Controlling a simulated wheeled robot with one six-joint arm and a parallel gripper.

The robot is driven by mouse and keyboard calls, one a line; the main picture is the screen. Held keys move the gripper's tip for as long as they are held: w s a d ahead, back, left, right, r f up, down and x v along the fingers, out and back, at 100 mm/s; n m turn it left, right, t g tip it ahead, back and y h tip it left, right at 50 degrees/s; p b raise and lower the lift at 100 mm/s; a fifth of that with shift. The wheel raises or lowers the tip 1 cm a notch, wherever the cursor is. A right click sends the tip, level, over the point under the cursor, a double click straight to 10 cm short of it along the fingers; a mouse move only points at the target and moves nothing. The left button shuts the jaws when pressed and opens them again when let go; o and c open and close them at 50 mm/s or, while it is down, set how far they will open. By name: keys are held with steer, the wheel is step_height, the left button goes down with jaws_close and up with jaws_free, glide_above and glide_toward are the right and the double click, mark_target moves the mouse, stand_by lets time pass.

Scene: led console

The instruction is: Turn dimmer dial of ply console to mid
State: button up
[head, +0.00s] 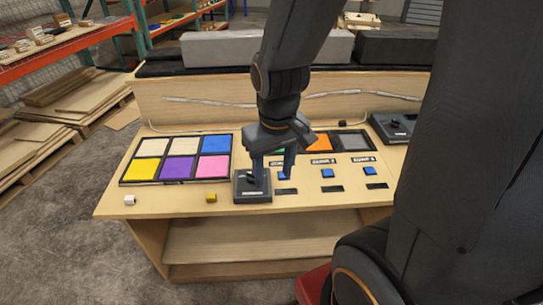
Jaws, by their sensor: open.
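The plywood console (120,198) fills the middle of the head view. A dark box (252,194) with a black knob on top stands near its front edge; it looks like a dial unit, but its label is too small to read. My gripper (272,178) points down just over this box, its fingers open, one in front of the knob and one to its right. I cannot tell whether a finger touches the knob. A second dark box with a round knob (396,124) stands at the back right. The knobs' settings cannot be read.
A panel of coloured tiles (178,168) lies left of my gripper.

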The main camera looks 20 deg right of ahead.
steer(key=w+a+f+n+h+b, duration=0.15)
steer(key=w+f+n, duration=0.35)
steer(key=w+n, duration=0.65)
steer(key=n+t+h+b, duration=0.1)
steer(key=n+h+b, duration=0.1)
steer(key=n, duration=1.2)
glide_toward(252, 174)
steer(key=b+x, duration=0.1)
steer(key=x, duration=0.7)
steer(key=shift+f+b, duration=0.15)
steer(key=shift+b, duration=0.2)
steer(key=shift+t, duration=0.3)
steer(key=c, duration=1)
